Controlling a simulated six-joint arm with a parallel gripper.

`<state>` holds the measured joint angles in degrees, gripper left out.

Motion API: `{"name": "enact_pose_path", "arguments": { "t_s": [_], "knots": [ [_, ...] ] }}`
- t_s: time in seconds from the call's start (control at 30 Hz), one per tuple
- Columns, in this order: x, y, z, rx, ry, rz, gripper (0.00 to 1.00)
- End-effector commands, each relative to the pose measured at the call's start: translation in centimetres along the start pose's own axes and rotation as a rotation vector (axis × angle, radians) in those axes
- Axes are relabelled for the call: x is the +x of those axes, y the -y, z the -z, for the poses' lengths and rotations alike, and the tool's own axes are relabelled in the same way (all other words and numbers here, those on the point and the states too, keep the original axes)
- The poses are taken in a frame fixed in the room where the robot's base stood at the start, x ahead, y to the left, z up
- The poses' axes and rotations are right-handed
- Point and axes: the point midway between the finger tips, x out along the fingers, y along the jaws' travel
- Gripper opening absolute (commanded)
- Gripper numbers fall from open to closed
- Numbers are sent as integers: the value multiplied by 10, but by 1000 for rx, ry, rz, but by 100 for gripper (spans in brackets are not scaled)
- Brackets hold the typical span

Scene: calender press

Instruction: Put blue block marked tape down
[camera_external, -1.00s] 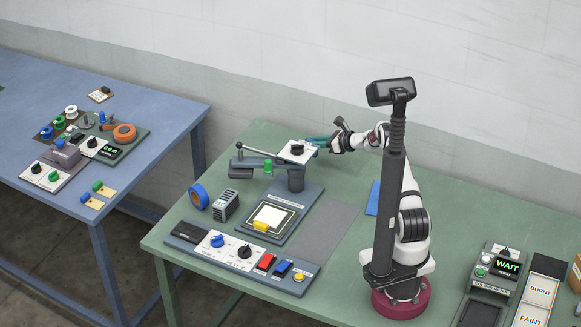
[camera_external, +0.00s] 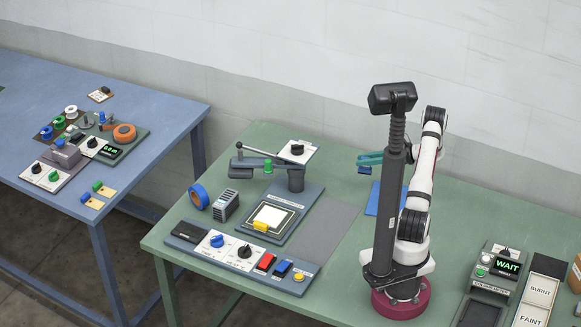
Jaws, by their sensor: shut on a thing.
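My gripper (camera_external: 366,159), with teal fingers, is at the back of the green table, left of the dark column. It is shut on a small dark blue block (camera_external: 365,170), held above the table. Any marking on the block is too small to read. Below it is a flat blue mat (camera_external: 373,203), partly hidden by the column. The rest of my gripper is hidden behind the column.
The press (camera_external: 296,181), with its lever and white knob plate (camera_external: 298,152), stands to the left. A control panel (camera_external: 240,258), a blue tape roll (camera_external: 198,196) and a grey mat (camera_external: 318,229) lie nearer. A meter reading WAIT (camera_external: 506,267) stands at right.

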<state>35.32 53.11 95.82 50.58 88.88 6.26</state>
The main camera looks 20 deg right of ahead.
Motion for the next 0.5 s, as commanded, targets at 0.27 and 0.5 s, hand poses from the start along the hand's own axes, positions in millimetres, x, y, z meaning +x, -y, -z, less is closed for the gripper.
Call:
{"name": "enact_pose_path", "arguments": {
  "t_s": [0.27, 0.5],
  "knots": [
    [-50, -106, 0, -53, 1, -142, 0],
    [-7, -129, 8, -58, 1, -169, 0]
  ]
}}
